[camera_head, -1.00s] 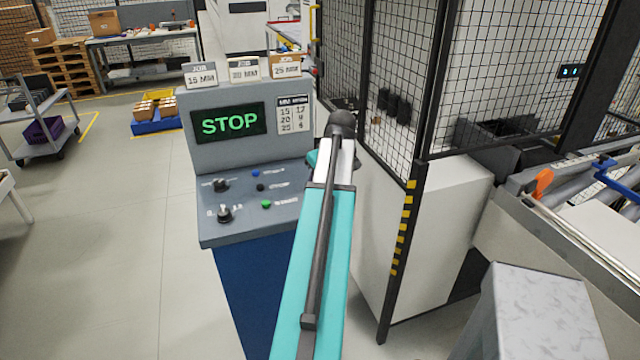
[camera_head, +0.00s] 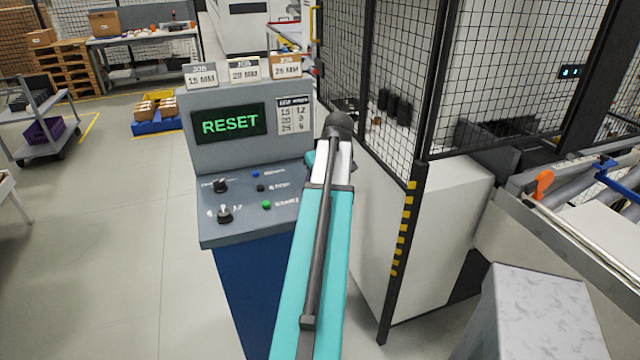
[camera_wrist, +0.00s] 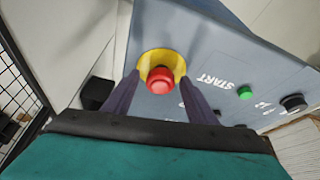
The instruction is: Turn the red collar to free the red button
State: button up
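In the wrist view the red button (camera_wrist: 160,80) stands out from a yellow ring (camera_wrist: 176,61) on the grey control panel (camera_wrist: 220,62). No separate red collar can be told from the red button. My gripper (camera_wrist: 159,77) has one dark finger on each side of the button. The fingers are apart, with small gaps visible beside the button; I cannot tell any contact. In the head view my arm hides the button and my gripper. The panel's display (camera_head: 230,122) reads RESET in green.
A green button (camera_wrist: 245,92) and a black knob (camera_wrist: 293,103) sit right of the red button. The head view shows two black knobs on the panel, the lower one (camera_head: 225,214) nearer me. A mesh fence (camera_head: 400,90) stands close right of my arm.

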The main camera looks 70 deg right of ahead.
jog(key=shift+r, duration=0.15)
jog(key=b+v, duration=0.3)
jog(key=v, duration=1)
jog(key=shift+s+a+r, duration=0.15)
jog(key=shift+r, duration=0.05)
dwell(0.8)
